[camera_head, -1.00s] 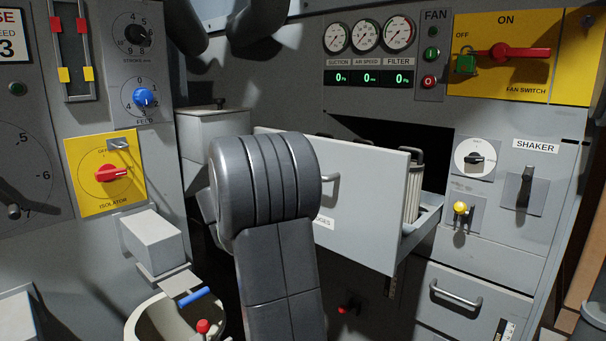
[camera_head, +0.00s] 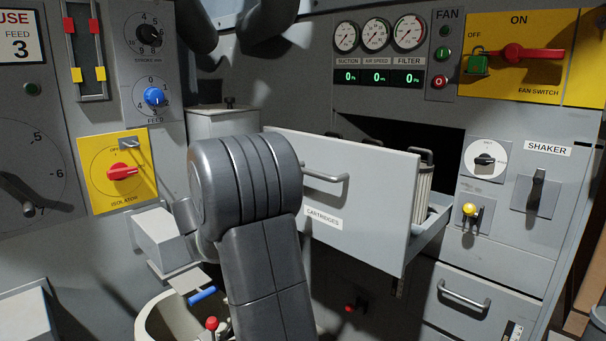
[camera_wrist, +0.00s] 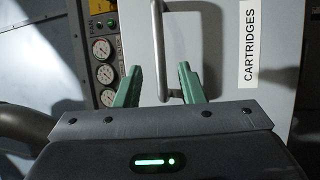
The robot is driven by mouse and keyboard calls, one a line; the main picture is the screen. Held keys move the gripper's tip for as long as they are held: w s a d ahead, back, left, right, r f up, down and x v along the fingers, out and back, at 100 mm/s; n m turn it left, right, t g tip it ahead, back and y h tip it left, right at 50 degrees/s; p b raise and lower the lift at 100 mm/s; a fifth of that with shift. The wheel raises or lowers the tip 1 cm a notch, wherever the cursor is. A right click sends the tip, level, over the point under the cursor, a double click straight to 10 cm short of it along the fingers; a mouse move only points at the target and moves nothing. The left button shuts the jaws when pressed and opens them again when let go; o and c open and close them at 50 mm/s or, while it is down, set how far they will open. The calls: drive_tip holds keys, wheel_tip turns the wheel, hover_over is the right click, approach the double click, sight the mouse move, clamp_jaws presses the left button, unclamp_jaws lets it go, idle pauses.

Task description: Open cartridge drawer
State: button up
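The cartridge drawer (camera_head: 365,225) is pulled well out of the cabinet in the head view. Its front carries a bar handle (camera_head: 325,178) and a CARTRIDGES label (camera_head: 323,218). A pleated cartridge (camera_head: 424,190) shows inside, behind the front. In the wrist view, the drawer front (camera_wrist: 215,50) faces me with its handle (camera_wrist: 158,45). My gripper (camera_wrist: 158,82) has its two green fingers apart, and the lower end of the handle appears between them, not clamped. Whether the fingers touch the handle cannot be told. In the head view my arm hides the gripper.
A closed lower drawer (camera_head: 465,310) sits below right. The shaker panel (camera_head: 510,190) with a yellow-tipped toggle is right of the open drawer. A grey box (camera_head: 165,238) and a pale bin (camera_head: 160,320) are at left. The dark drawer opening (camera_head: 400,135) shows behind the drawer front.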

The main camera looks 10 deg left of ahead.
sight(313, 173)
drive_tip(key=v, duration=0.6)
drive_tip(key=shift+p, duration=0.35)
drive_tip(key=b+x, duration=0.2)
drive_tip(key=x, duration=1.2)
drive_tip(key=shift+f, duration=0.1)
